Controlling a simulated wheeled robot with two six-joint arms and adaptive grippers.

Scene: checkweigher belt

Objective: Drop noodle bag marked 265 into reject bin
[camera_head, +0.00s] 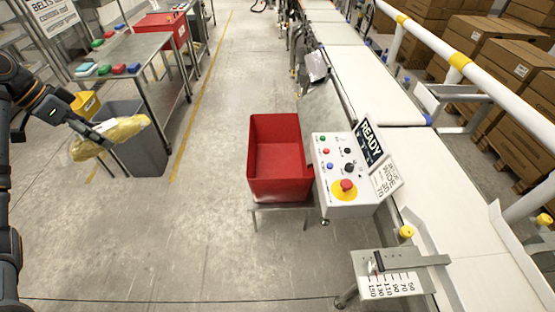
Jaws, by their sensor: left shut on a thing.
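My left gripper (92,133) is at the left of the head view, shut on a yellow noodle bag (122,130). The bag hangs in the air over the floor and overlaps a grey bin behind it in the picture. Any number on the bag cannot be read. A red open bin (276,184) stands on a low stand in the middle, left of the control panel, and looks empty. No label on it shows, so I cannot tell which bin is the reject bin. The bag is well to the left of the red bin. My right gripper is not in view.
A grey bin (141,165) stands on the floor by a metal table (133,50). A control panel (342,172) with a red button and a READY sign (370,141) adjoins the white belt (440,180). Floor between the bag and red bin is clear.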

